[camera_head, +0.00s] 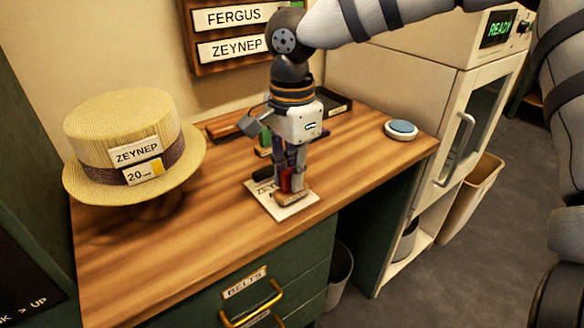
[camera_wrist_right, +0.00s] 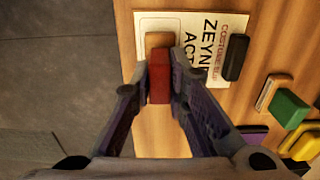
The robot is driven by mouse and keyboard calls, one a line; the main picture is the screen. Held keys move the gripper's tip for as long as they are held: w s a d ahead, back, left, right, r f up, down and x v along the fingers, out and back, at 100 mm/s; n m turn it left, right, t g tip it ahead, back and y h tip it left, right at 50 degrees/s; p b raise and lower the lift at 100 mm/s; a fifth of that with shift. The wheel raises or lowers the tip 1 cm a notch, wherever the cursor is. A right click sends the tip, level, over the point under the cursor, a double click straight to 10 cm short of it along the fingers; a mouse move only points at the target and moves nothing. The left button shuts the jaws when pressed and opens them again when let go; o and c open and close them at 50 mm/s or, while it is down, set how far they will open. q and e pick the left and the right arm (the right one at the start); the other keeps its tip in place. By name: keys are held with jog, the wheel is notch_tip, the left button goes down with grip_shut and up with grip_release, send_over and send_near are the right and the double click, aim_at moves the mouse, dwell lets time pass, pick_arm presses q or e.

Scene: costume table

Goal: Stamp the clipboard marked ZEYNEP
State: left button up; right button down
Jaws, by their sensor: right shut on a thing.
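The clipboard marked ZEYNEP (camera_head: 279,211) lies on the wooden table near its front edge. In the right wrist view its paper (camera_wrist_right: 208,28) shows ZEYNEP and a dark clip (camera_wrist_right: 235,57). My right gripper (camera_head: 291,180) points down over the clipboard. It is shut on a red stamp (camera_wrist_right: 160,82) with a tan wooden base (camera_head: 292,197). The base is over the clipboard's front part, clear of the printed name; I cannot tell whether it touches the paper. The gripper hides part of the clipboard in the head view. My left gripper is not in view.
A green stamp (camera_wrist_right: 288,108) and a yellow one (camera_wrist_right: 301,142) stand close to the clipboard. A straw hat tagged ZEYNEP (camera_head: 118,125) is at the left. A blue-topped button (camera_head: 402,128) sits at the right. A drawer marked BELTS (camera_head: 250,290) is below.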

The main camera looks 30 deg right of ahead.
jog(key=shift+f, duration=0.65)
dwell(1.6)
jog(key=shift+r, duration=3.55)
